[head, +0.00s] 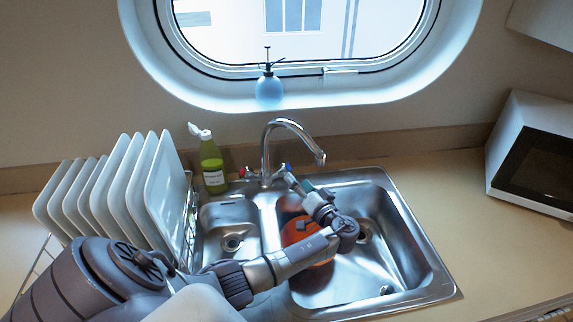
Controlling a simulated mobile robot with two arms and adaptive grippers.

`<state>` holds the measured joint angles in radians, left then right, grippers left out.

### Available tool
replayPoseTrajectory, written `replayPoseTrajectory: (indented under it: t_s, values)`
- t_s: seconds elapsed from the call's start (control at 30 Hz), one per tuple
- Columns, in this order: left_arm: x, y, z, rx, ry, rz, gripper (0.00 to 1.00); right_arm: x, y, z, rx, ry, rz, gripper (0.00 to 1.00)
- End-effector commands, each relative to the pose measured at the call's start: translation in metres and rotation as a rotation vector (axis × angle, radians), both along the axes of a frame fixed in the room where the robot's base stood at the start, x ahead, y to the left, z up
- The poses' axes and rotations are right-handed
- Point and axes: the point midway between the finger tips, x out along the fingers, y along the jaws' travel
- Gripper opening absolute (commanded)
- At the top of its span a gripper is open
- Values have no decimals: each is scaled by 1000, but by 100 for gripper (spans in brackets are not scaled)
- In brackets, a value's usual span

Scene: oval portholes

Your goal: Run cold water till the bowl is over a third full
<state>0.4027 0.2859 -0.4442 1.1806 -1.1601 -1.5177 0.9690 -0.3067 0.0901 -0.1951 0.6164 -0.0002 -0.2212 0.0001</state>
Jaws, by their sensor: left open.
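The chrome tap (283,124) stands behind the sink with its spout over the right basin. It has a red-marked handle (243,172) on the left and a blue-marked handle (286,168) on the right. My left gripper (293,182) is open, with its fingertips close to the blue-marked handle; I cannot tell whether they touch it. An orange-red bowl (318,248) sits in the right basin, largely hidden by my left arm. I see no water stream below the spout, and the bowl's inside is mostly hidden. My right gripper is out of view.
A rack of white plates (120,190) stands left of the sink (423,240). A green bottle (212,163) stands behind the left basin. A blue spray bottle (268,90) is on the porthole sill. A microwave (535,155) is at the right; the counter before it is clear.

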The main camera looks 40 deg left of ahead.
Motion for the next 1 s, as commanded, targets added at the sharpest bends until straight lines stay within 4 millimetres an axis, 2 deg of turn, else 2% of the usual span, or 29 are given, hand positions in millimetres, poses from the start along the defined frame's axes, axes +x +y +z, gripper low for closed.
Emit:
replayPoseTrajectory:
  t_s: [0.1, 0.33, 0.5, 0.77, 0.8, 0.87, 1.0]
  values:
    - [8, 26, 4, 2, 1, 4, 70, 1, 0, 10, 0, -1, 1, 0]
    - [21, 59, 1, 1, 0, 1, 70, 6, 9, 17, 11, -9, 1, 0]
    - [24, 69, 0, 0, 0, 0, 70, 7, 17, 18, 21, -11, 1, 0]
    - [25, 70, 0, -1, -1, -1, 70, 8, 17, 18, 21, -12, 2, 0]
    - [24, 70, 0, -1, -1, -1, 69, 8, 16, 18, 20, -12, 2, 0]
    - [24, 70, 0, -1, -1, -1, 59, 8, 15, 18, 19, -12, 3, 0]
    - [24, 70, 0, -1, 0, 0, 35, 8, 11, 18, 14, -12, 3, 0]
